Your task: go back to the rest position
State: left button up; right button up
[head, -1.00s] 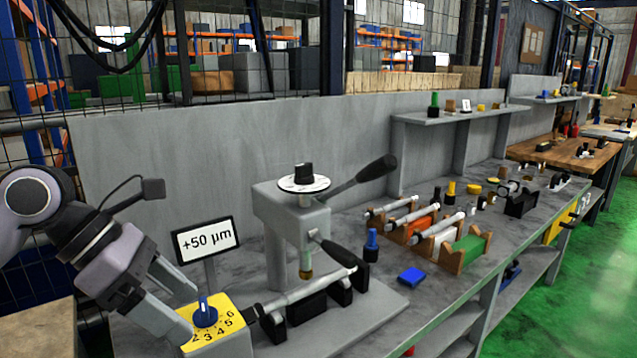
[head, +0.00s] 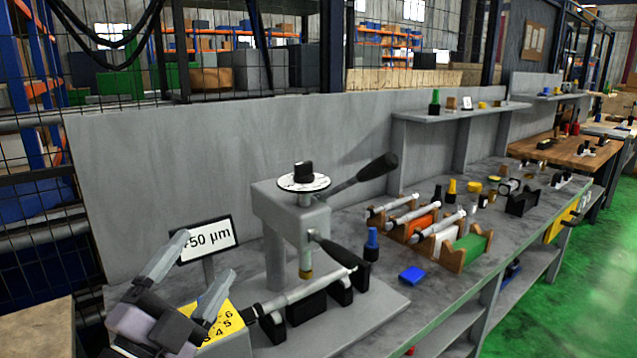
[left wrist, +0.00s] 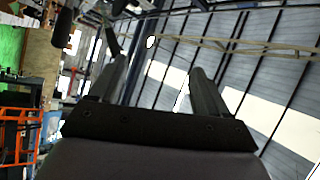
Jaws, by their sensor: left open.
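My left gripper (head: 196,272) is at the lower left of the head view, open and empty, with its fingers pointing up. It stands in front of the yellow numbered dial box (head: 228,322) and hides the blue knob and part of the box. One finger overlaps the "+50 µm" sign (head: 222,238). In the left wrist view the two fingers (left wrist: 152,85) are wide apart with nothing between them, and the roof and windows show behind. My right gripper is not in view.
Further right are a blue block (head: 412,275) and racks with shafts (head: 437,232). A grey panel (head: 160,180) stands behind the bench.

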pick_arm(q)
jog(key=s+a+f+n+g+y, duration=0.2)
jog(key=a+f+n+g+y, duration=0.3)
jog(key=f, duration=0.4)
jog(key=s+a+f+n+g+y, duration=0.2)
jog(key=s+f+n+y, duration=0.15)
jog(key=f+n, duration=0.4)
jog(key=s+f+n+g, duration=0.3)
jog(key=s+f+g, duration=0.8)
jog(key=s+f, duration=0.55)
jog(key=w+d+f+t+h+b, duration=0.1)
jog(key=w+f+t+b, duration=0.1)
jog(key=f, duration=0.4)
jog(key=w+d+f+t+h+b, duration=0.1)
jog(key=w+f+t+b, duration=0.1)
jog(key=f+t, duration=0.3)
jog(key=shift+w+f+m, duration=0.35)
jog(key=shift+w+f, duration=0.05)
jog(key=shift+f, duration=0.05)
jog(key=shift+r, duration=0.1)
